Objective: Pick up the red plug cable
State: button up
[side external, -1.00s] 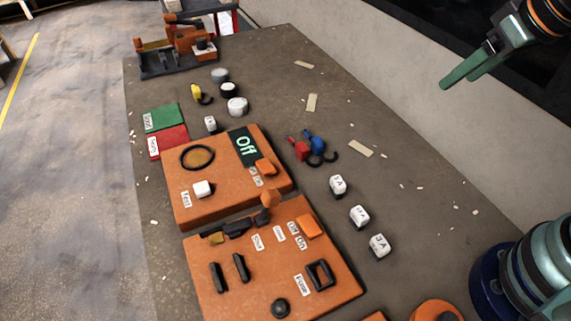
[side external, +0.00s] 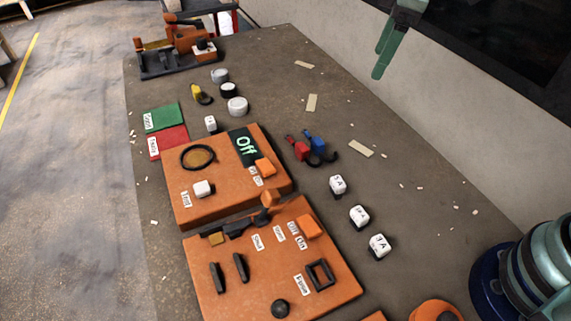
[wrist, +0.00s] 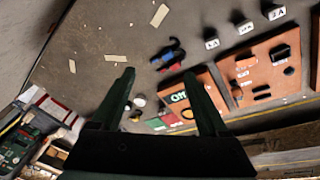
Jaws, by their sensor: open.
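The red plug cable (side external: 301,150) lies on the grey-brown table, right of the orange panel, close beside a blue plug cable (side external: 317,146). In the wrist view the red plug (wrist: 176,67) and blue plug (wrist: 166,57) show small, beyond the gap between my fingers. My gripper (side external: 383,60) is high at the top of the side view, well away from the cables, with its upper part cut off by the frame. In the wrist view my gripper (wrist: 159,74) is open and its two green fingers hold nothing.
Orange panels (side external: 225,180) and (side external: 270,255) stand left of and below the cables. White labelled cubes (side external: 338,185), (side external: 359,216) and (side external: 378,245) stand to the lower right. Flat tan strips (side external: 361,149) lie nearby. The table's right side is mostly clear. A wall runs behind it.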

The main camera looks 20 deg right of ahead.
jog(key=w+a+f+n+g, duration=0.1)
jog(key=w+a+f+n, duration=0.3)
jog(key=a+f+n, duration=0.15)
jog(key=n+g, duration=0.2)
jog(key=n, duration=0.1)
send_over(302, 146)
notch_tip(302, 146, down, 5)
jog(key=shift+h, duration=0.3)
notch_tip(302, 146, down, 12)
jog(key=shift+f, duration=0.1)
grip_shut()
